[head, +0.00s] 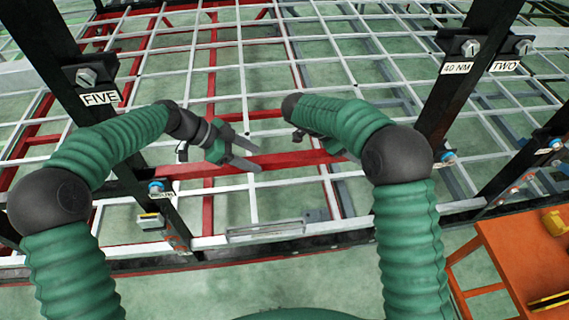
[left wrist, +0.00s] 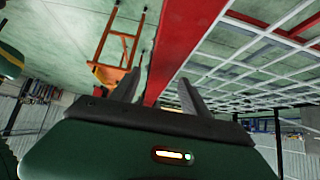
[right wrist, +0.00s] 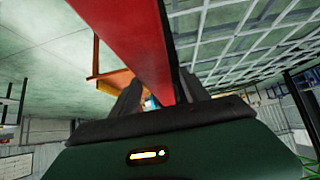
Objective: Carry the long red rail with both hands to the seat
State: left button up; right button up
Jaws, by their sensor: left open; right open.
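The long red rail (head: 285,161) lies roughly level across the white lattice in the head view. My left gripper (head: 258,158) is open at the rail's middle. In the left wrist view the rail (left wrist: 188,35) passes between the spread fingers (left wrist: 160,78), which do not grip it. My right gripper is mostly hidden behind its own forearm in the head view. In the right wrist view its fingers (right wrist: 160,80) are apart and the rail (right wrist: 130,40) runs between them. I cannot tell whether either gripper touches the rail. I cannot make out which place is the seat.
Black posts with bolts stand on both sides, labelled FIVE (head: 100,98), 40 NM (head: 455,68) and TWO (head: 504,66). A white and red lattice (head: 240,60) fills the back. An orange table (head: 515,262) stands at lower right. Green floor is clear in front.

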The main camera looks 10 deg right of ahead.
pick_arm(q)
jog(key=r, duration=0.8)
jog(key=shift+s+d, duration=0.2)
jog(key=shift+d, duration=0.15)
pick_arm(e)
jog(key=shift+s+d, duration=0.15)
jog(key=shift+d, duration=0.2)
pick_arm(q)
jog(key=shift+w+a, duration=0.1)
jog(key=shift+a, duration=0.15)
pick_arm(e)
jog(key=v, duration=1.2)
jog(key=shift+d, duration=0.1)
pick_arm(q)
jog(key=shift+d, duration=0.1)
